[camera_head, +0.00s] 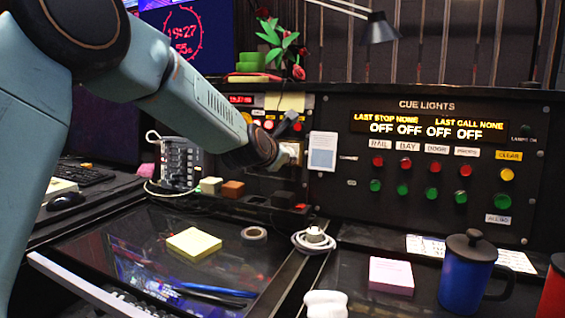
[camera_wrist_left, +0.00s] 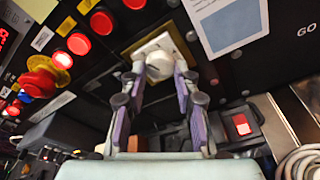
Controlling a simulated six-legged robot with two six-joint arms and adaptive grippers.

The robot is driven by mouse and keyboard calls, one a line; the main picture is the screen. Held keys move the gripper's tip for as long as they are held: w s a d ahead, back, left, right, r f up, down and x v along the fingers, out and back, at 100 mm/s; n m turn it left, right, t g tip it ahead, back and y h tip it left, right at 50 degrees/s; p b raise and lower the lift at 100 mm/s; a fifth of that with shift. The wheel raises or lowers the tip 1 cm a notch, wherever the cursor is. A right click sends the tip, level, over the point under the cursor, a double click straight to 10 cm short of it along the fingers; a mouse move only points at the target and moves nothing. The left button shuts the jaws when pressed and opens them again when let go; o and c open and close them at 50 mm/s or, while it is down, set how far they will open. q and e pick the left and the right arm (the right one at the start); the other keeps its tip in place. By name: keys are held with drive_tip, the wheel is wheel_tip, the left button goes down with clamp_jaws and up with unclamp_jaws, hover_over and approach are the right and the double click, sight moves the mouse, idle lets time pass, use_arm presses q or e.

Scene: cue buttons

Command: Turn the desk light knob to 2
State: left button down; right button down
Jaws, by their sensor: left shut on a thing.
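The desk light knob, a round white knob (camera_wrist_left: 159,66), sits on a pale square plate (camera_wrist_left: 185,50) on the black panel in the left wrist view. My left gripper (camera_wrist_left: 158,78) has its two fingers on either side of the knob and is shut on it. In the head view the gripper (camera_head: 279,154) reaches the panel from the left and covers most of the knob; a bit of the pale plate (camera_head: 291,148) shows beside it. I cannot read the knob's setting. My right gripper is not in view.
Red buttons (camera_wrist_left: 102,22) and a red-yellow stop button (camera_wrist_left: 42,76) sit left of the knob. A white card (camera_head: 322,151) is to its right. The cue lights panel (camera_head: 432,200) is further right. A blue mug (camera_head: 465,275) and yellow notes (camera_head: 194,244) stand on the desk.

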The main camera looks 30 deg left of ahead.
use_arm(q)
drive_tip(key=shift+w+r+n, duration=0.1)
drive_tip(key=shift+r+n, duration=0.2)
drive_tip(key=shift+r, duration=0.15)
drive_tip(key=c, duration=1.4)
unclamp_jaws()
drive_tip(key=o, duration=0.4)
drive_tip(key=shift+w+d+f, duration=0.1)
drive_tip(key=shift+f, duration=0.15)
drive_tip(key=shift+s, duration=0.2)
drive_tip(key=a+v, duration=0.1)
drive_tip(key=v, duration=0.6)
drive_tip(key=shift+s+d, duration=0.15)
drive_tip(key=shift+d, duration=0.3)
